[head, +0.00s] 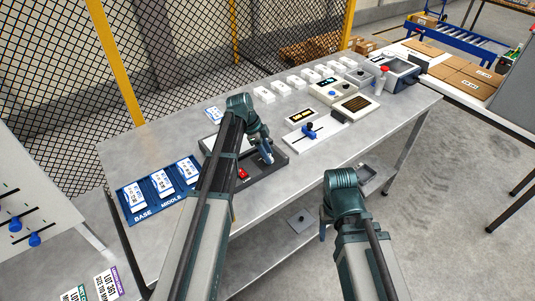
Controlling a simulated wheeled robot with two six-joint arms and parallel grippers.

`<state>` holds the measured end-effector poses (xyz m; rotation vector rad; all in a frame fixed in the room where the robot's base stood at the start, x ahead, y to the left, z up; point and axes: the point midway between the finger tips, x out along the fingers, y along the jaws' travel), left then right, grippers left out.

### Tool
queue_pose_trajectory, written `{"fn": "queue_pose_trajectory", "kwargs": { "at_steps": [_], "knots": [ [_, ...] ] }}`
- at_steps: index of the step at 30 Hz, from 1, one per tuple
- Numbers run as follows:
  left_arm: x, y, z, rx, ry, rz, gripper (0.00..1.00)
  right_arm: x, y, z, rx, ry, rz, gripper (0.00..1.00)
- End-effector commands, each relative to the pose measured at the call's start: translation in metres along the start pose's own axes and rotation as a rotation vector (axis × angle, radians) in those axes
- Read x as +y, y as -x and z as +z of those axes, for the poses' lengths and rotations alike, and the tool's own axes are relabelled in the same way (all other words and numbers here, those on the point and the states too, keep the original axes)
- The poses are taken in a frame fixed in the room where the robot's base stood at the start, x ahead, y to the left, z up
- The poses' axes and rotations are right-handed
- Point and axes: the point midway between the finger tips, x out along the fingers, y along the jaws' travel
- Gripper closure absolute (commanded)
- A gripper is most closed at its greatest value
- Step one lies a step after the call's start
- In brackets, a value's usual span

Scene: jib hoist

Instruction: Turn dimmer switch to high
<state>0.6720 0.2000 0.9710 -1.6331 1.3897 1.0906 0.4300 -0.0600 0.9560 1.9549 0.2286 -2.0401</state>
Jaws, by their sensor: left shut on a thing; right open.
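My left gripper (265,152) is over a dark grey box (268,172) near the front of the metal table. It is shut on a small blue part at the box's right side; the arm hides much of this box. A red knob (243,174) sits on the box, left of the gripper. No readable label marks the dimmer switch, so I cannot tell for certain which control it is. A white plate with a blue slider knob (310,133) lies to the right of the gripper, apart from it. My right gripper (323,232) is open and empty, in front of the table edge.
Blue trays with white cards (162,182) lie at the table's left. White switch blocks (296,82) line the back, and a beige control box (331,92) stands before them. A wire fence (190,50) stands behind. The table's front right is clear.

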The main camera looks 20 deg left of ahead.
Motion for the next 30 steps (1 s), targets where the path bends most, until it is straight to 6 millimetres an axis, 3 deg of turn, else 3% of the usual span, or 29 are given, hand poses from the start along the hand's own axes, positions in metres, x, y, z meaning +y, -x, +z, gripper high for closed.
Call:
{"fn": "queue_pose_trajectory", "kwargs": {
  "at_steps": [20, 21, 26, 30],
  "knots": [
    [-0.0003, 0.0000, 0.0005, -0.002, -0.051, 0.021, 1.00, 0.0000, 0.0000, 0.0000, 0.000, 0.000, 0.000, 0.40],
    [-0.0003, 0.0000, 0.0005, -0.002, -0.051, 0.021, 0.54, 0.0000, 0.0000, 0.0000, 0.000, 0.000, 0.000, 0.40],
    [-0.0003, 0.0000, 0.0004, -0.002, -0.050, 0.021, 0.28, 0.0000, 0.0000, 0.0000, 0.000, 0.000, 0.000, 0.40],
    [-0.0004, 0.0000, 0.0003, -0.001, -0.050, 0.020, 0.28, 0.0000, 0.0000, 0.0000, 0.000, 0.000, 0.000, 0.40]
  ]
}}
